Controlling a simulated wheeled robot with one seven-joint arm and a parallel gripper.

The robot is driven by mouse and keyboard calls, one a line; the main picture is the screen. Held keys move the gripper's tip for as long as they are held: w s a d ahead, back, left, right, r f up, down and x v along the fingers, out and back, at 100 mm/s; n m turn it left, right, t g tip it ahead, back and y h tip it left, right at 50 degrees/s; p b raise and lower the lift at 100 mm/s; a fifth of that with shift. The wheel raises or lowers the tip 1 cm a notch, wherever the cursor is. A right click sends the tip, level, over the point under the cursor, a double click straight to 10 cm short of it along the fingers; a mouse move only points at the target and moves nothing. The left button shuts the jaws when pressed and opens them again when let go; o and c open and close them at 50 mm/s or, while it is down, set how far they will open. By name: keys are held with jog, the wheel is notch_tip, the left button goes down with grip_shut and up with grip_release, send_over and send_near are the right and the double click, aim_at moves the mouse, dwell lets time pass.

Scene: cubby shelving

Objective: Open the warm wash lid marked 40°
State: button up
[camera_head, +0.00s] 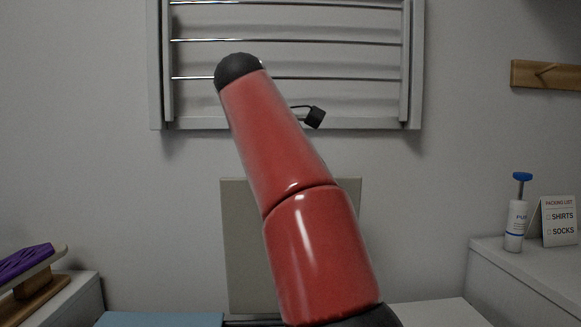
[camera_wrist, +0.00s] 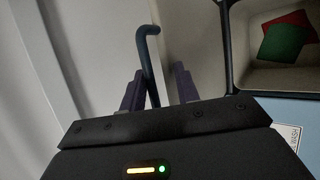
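No 40° mark can be read in either view. A beige panel (camera_head: 240,245) stands upright behind my red arm in the head view; it could be a raised lid, but I cannot tell which. In the wrist view, my gripper (camera_wrist: 160,80) has its two dark fingers apart. A dark hooked bar (camera_wrist: 149,55) stands between them, closer to the left finger; I cannot tell whether it touches. At the right is an open bin (camera_wrist: 232,45) with a dark rim.
A green cloth (camera_wrist: 283,43) and a red cloth (camera_wrist: 296,18) lie in the bin. A drying rack (camera_head: 345,125) hangs on the wall. A pump bottle (camera_head: 516,222) and a packing-list card (camera_head: 558,222) stand at right. A purple folded item (camera_head: 25,262) is at left.

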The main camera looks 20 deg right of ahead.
jog(key=shift+r, duration=0.1)
jog(key=s+a+r, duration=0.3)
jog(key=s+a, duration=0.6)
jog(key=a, duration=0.3)
jog(key=shift+s+r+b, duration=0.2)
jog(key=shift+s+b, duration=0.2)
jog(key=shift+b, duration=0.05)
